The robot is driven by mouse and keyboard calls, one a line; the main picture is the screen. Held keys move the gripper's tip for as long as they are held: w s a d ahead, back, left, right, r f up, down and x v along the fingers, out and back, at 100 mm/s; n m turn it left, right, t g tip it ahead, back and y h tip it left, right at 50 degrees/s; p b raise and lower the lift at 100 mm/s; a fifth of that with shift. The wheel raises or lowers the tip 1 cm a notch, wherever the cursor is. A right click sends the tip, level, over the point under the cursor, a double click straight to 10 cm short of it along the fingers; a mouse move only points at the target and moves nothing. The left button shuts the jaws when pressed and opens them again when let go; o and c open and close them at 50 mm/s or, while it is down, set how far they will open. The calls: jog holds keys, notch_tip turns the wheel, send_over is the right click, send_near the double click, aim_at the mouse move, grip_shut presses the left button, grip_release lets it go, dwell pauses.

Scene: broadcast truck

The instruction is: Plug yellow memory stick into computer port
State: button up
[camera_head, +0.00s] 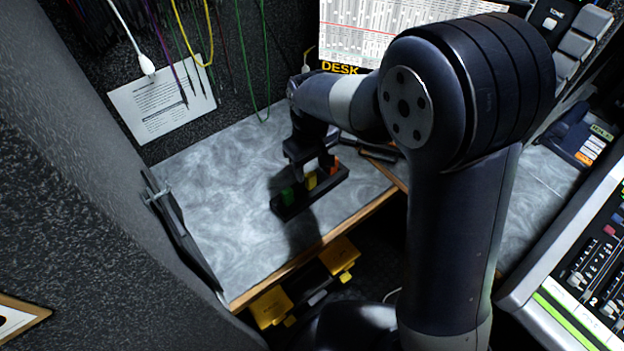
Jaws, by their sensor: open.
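My gripper (312,168) points down over a small black holder (293,209) on the grey desk (235,228). It is open. The yellow memory stick (311,180) stands upright in the middle of the holder, just under or between the fingers. I cannot tell whether they touch it. A green stick (287,196) stands at the holder's near left end. An orange-red stick (334,168) stands at its far right end, partly behind a finger. I cannot make out the computer port.
A monitor (385,30) stands at the back above a "DESK" label (340,68). Cables hang along the back wall. A dark object (368,147) lies right of the holder. A mixing console (585,260) and a phone (572,135) are on the right. The desk left of the holder is clear.

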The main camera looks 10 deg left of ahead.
aim_at(311, 174)
notch_tip(311, 174, down, 4)
jog(key=shift+f, duration=0.2)
jog(key=shift+c, duration=0.2)
jog(key=c, duration=1)
